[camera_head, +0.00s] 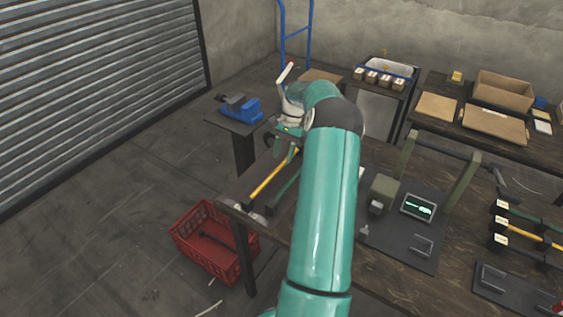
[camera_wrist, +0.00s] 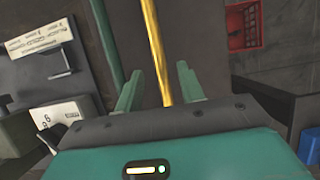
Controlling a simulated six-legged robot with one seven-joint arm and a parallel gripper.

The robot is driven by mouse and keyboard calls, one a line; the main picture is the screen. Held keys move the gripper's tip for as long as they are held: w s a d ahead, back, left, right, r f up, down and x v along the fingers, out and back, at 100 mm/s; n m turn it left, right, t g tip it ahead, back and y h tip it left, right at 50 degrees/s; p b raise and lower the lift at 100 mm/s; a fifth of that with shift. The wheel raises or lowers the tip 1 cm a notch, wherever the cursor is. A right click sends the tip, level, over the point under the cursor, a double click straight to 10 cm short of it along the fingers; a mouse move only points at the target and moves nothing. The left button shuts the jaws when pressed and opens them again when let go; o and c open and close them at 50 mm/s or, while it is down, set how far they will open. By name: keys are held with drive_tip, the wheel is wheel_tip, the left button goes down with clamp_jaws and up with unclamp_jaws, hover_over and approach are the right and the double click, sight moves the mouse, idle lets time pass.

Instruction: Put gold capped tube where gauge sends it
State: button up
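A yellow tube (camera_head: 270,180) and a dark green tube (camera_head: 286,187) lie side by side near the left end of the bench. My arm hides their far ends, and I cannot make out a gold cap. My gripper (camera_head: 288,143) is over their far part. In the wrist view my gripper (camera_wrist: 160,87) is open, and the yellow tube (camera_wrist: 155,45) runs between its spread fingers in the picture. The green tube (camera_wrist: 106,42) is left of the fingers. The gauge (camera_head: 418,207) has a lit green screen, but its reading is too small to tell.
A red basket (camera_head: 207,258) stands on the floor left of the bench. A blue vise (camera_head: 247,109) sits on a stand beyond. A press frame (camera_head: 463,182) rises near the gauge. More tubes with labelled holders (camera_head: 501,223) lie at right. The floor at left is clear.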

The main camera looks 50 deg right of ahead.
drive_tip(key=v, duration=0.8)
drive_tip(key=w+a+r+n+h, duration=0.1)
drive_tip(key=w+a+r+n, duration=0.15)
drive_tip(key=a+r, duration=0.45)
drive_tip(key=w+a+r+n+h, duration=0.1)
drive_tip(key=a+r+n+h, duration=0.2)
drive_tip(key=a, duration=0.9)
drive_tip(key=w+a+r+n, duration=0.2)
drive_tip(key=a+r, duration=0.4)
drive_tip(key=a, duration=0.3)
drive_tip(key=s+a+f+n+t, duration=0.1)
drive_tip(key=s+a+n+t, duration=0.5)
drive_tip(key=s+a, duration=1.3)
drive_tip(key=a+n, duration=0.3)
drive_tip(key=a, duration=0.1)
drive_tip(key=shift+s+h, duration=0.3)
drive_tip(key=shift+s, duration=0.1)
drive_tip(key=shift+n, duration=0.25)
